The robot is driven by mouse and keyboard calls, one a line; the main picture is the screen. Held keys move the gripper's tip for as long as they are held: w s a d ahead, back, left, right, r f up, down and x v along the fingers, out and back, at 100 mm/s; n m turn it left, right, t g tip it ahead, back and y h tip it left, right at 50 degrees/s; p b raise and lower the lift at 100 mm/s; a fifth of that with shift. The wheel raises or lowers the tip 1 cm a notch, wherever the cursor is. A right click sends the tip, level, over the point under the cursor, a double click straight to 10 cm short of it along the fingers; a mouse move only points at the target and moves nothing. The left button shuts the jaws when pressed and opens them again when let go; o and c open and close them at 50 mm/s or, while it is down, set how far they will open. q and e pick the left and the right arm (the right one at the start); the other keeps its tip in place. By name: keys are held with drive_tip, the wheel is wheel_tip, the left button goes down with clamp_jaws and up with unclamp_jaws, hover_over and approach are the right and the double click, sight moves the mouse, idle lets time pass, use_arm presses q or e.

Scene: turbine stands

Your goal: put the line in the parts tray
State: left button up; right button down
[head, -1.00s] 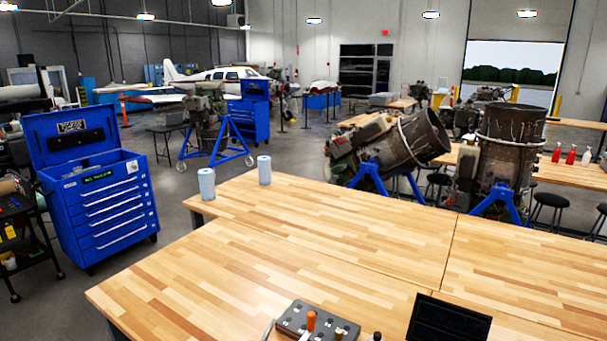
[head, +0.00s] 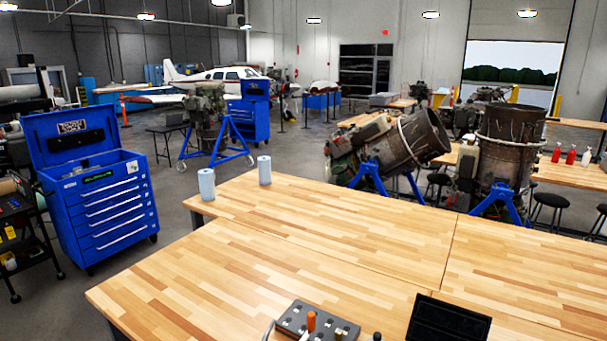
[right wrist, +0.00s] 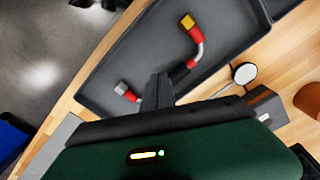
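In the right wrist view, the line (right wrist: 196,45) is a thin silver, bent piece with red fittings and a yellow end piece at its upper end. Its other end, red with a grey tip, shows left of my right gripper (right wrist: 157,88). The dark finger hides the middle of the line. The line appears over the floor of the grey parts tray (right wrist: 235,25); I cannot tell whether it rests there or is held above it. Whether the right fingers are open or shut does not show. My left gripper is in no view.
A round mirror (right wrist: 244,73) lies beside the tray on the wooden table. In the head view, a grey block with holes (head: 293,316) holds an orange-handled tool (head: 311,320), near a black screen (head: 448,321). The table's middle (head: 290,250) is clear; two paper rolls (head: 206,184) stand beyond.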

wheel_tip(320, 180, up, 8)
drive_tip(key=p, duration=0.5)
drive_tip(key=shift+f, duration=0.2)
